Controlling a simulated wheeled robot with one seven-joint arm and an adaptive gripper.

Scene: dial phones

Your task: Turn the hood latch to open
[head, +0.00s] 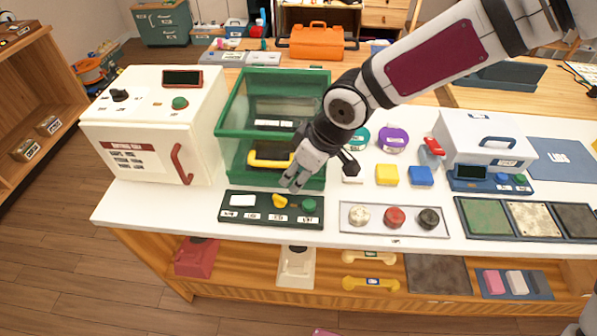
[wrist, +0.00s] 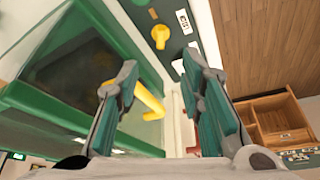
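The green-framed glass hood (head: 222,120) stands on the white counter with a yellow handle (head: 262,160) on its front; the handle also shows in the wrist view (wrist: 150,100), partly behind a finger. A dark green panel (head: 265,218) lies in front of the hood. It carries a yellow knob (head: 279,201), which looks like the latch, between a white switch (head: 243,200) and a green button (head: 309,205). The knob shows ahead of the fingers in the wrist view (wrist: 160,36). My gripper (head: 290,186) is open and empty, just above the panel near the knob, apparently not touching it.
A white box with a red handle (head: 182,164) stands left of the hood. A tray with round knobs (head: 350,226) lies right of the panel. Yellow and blue blocks (head: 387,175) and a white case (head: 490,128) are further right. The counter's front edge is close.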

